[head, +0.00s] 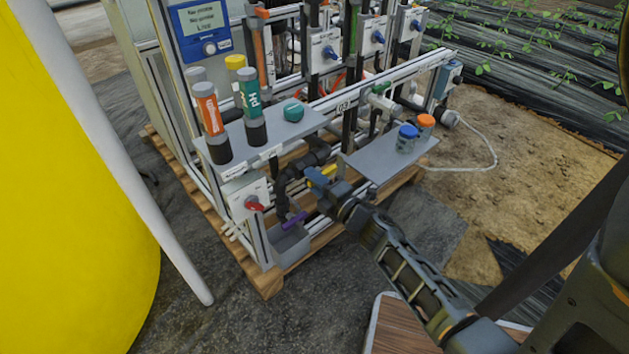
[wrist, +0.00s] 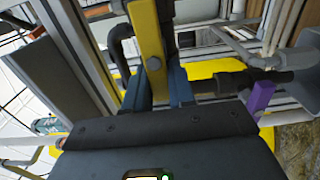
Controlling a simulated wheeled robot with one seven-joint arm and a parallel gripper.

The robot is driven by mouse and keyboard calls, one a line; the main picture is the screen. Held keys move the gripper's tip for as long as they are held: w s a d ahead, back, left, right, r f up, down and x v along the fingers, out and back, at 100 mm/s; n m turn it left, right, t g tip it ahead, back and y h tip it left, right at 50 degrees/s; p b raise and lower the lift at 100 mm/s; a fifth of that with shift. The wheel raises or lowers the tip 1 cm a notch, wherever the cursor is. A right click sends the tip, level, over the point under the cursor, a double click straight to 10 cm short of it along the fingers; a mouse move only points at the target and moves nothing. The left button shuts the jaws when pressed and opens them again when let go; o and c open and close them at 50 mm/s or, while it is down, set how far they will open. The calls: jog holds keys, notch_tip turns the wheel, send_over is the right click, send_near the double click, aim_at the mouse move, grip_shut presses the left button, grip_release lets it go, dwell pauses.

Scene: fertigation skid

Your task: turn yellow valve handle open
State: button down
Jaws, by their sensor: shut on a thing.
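The yellow valve handle (head: 327,171) shows in the head view as a small yellow piece at the front of the skid, just below the grey shelf. In the wrist view the handle (wrist: 147,42) is a long flat bar running from the top edge down between my two fingers. My gripper (head: 318,183) is shut on it; in the wrist view the dark blue fingers (wrist: 155,88) stand on both sides of the bar. The valve body is mostly hidden behind the fingers and dark pipes.
A purple handle (head: 294,218) sits low and left of my gripper, and at the right in the wrist view (wrist: 262,97). A red knob (head: 253,204) is further left.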

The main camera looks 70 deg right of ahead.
jog(key=c, duration=1)
grip_release()
jog(key=shift+c, duration=0.2)
jog(key=shift+s, duration=0.1)
jog(key=v, duration=0.7)
jog(key=shift+s+a, duration=0.25)
jog(key=shift+s, duration=0.05)
jog(key=s+a+r+m+y, duration=0.3)
jog(key=s+a+r+m, duration=0.15)
jog(key=a, duration=0.55)
jog(key=s+a+r+m+y, duration=0.3)
jog(key=a+r, duration=0.3)
jog(key=a, duration=0.3)
jog(key=s+a+r+m+y, duration=0.35)
jog(key=a+r, duration=0.25)
jog(key=a, duration=0.4)
notch_tip(320, 180, up, 23)
jog(key=p, duration=2.3)
jog(key=shift+a+m+p, duration=0.2)
jog(key=shift+m+p, duration=0.1)
jog(key=shift+m, duration=0.1)
